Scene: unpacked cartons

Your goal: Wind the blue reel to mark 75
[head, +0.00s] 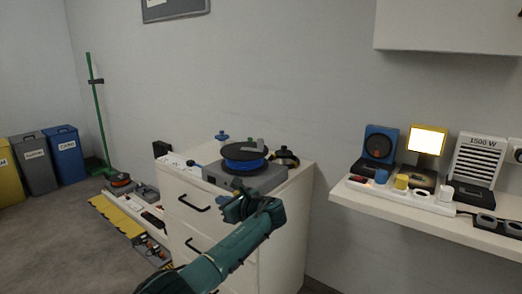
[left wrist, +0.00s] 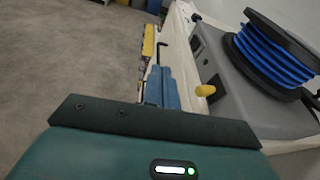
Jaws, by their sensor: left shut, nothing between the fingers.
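The blue reel (head: 244,156) has dark flanges and sits on a grey base unit on top of the white drawer cabinet (head: 296,190). In the left wrist view the reel (left wrist: 268,52) shows large at the upper right, wound with blue line, on its grey base (left wrist: 245,98). A small yellow knob (left wrist: 205,90) sticks out from the base's side. No mark number can be read. My left gripper (head: 234,208) is in front of the cabinet's top front edge, below the reel, shut and empty. Its blue fingers (left wrist: 163,88) show apart from the knob. My right gripper is not in view.
A dark round item (head: 285,158) and a blue-topped item (head: 222,137) stand near the reel. A white shelf (head: 425,222) at the right holds a blue device, a lit lamp and a heater. Bins and a green broom stand at the left.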

